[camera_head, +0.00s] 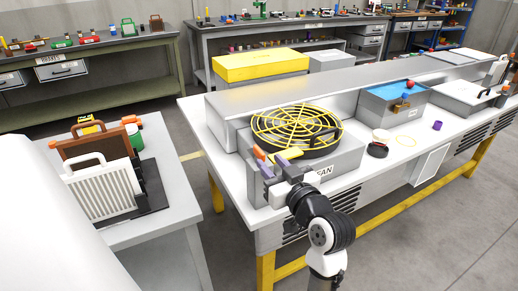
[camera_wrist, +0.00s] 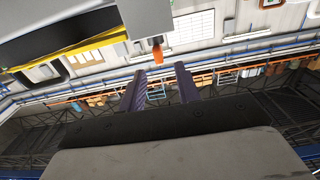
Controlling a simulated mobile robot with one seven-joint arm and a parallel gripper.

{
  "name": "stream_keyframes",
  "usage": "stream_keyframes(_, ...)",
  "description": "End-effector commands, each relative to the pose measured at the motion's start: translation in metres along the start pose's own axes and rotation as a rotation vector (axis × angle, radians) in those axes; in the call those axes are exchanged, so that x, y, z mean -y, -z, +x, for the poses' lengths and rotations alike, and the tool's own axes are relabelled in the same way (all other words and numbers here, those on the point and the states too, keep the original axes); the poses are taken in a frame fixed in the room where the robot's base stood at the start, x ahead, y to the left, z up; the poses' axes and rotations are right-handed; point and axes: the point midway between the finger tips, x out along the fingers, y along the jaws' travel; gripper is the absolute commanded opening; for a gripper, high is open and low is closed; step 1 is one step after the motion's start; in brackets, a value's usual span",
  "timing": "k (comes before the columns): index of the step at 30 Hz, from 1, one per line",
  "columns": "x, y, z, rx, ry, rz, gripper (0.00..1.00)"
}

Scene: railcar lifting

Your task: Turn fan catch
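The fan (camera_head: 297,130) has a round yellow wire guard over a dark ring and sits in a grey housing labelled "FAN" (camera_head: 324,170) on the white bench. A small orange tab (camera_head: 259,153), apparently the catch, stands at the housing's left front corner. It also shows in the wrist view (camera_wrist: 157,50), below a grey block. My gripper (camera_head: 273,161) is at that corner, its purple fingers close to the tab. In the wrist view the fingers (camera_wrist: 160,70) are apart, with the tab just beyond and between their tips. Contact is not visible.
A yellow-topped box (camera_head: 260,65) stands behind the fan. A blue-topped box with a padlock (camera_head: 394,102), a dark ring (camera_head: 377,150) and a purple cup (camera_head: 437,126) are to the right. A side table (camera_head: 178,190) with brown and white panels is at left.

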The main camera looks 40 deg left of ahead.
Motion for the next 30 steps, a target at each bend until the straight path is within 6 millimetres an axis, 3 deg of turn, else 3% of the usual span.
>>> stream_keyframes(3, 0.001, 0.003, 0.026, 0.001, 0.004, 0.000, 0.33)
stream_keyframes(10, 0.001, 0.002, 0.060, 0.000, 0.001, 0.000, 0.33)
stream_keyframes(23, 0.000, 0.001, 0.071, -0.001, -0.001, -0.001, 0.33)
stream_keyframes(30, 0.000, 0.001, 0.071, -0.001, -0.001, -0.001, 0.03)
